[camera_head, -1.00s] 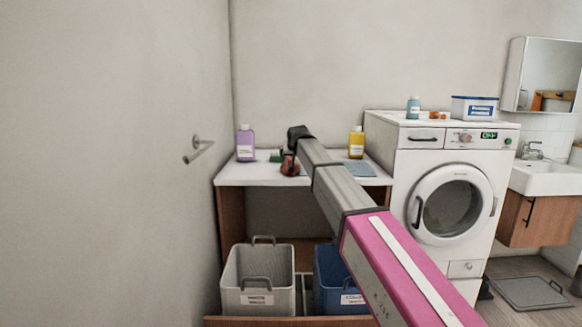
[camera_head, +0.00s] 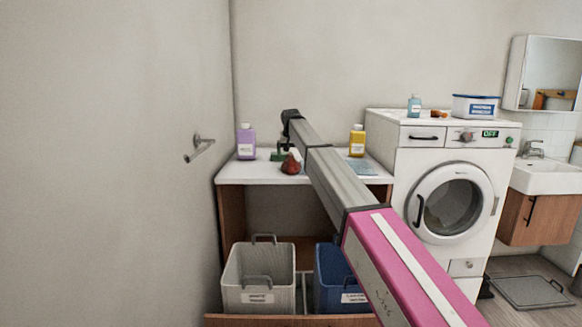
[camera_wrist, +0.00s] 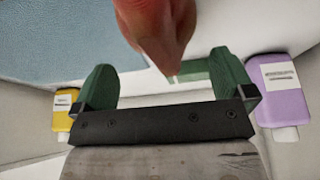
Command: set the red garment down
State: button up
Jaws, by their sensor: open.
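The red garment (camera_head: 291,164) is a small, pointed heap on the white counter, just left of my arm. In the wrist view, the red garment (camera_wrist: 160,30) shows at the top, its narrow end pointing down toward the gap between my fingers. My gripper (camera_head: 283,150), with green fingers, is above and beside the garment in the head view, partly hidden by it and my arm. In the wrist view, my gripper (camera_wrist: 165,82) is open with its fingers wide apart, and neither finger visibly clamps the cloth.
A purple bottle (camera_head: 246,143) stands left on the counter (camera_head: 235,174), and a yellow bottle (camera_head: 357,142) stands right beside a flat blue cloth (camera_head: 362,167). A white basket (camera_head: 258,270) and blue basket (camera_head: 332,265) stand below. A washing machine (camera_head: 405,200) is at right.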

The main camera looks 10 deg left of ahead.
aim_at(291, 157)
jog(key=shift+x, duration=2.7)
jog(key=shift+w+d, duration=0.1)
jog(key=c, duration=1)
jog(key=shift+o, duration=0.2)
jog(key=shift+r, duration=0.15)
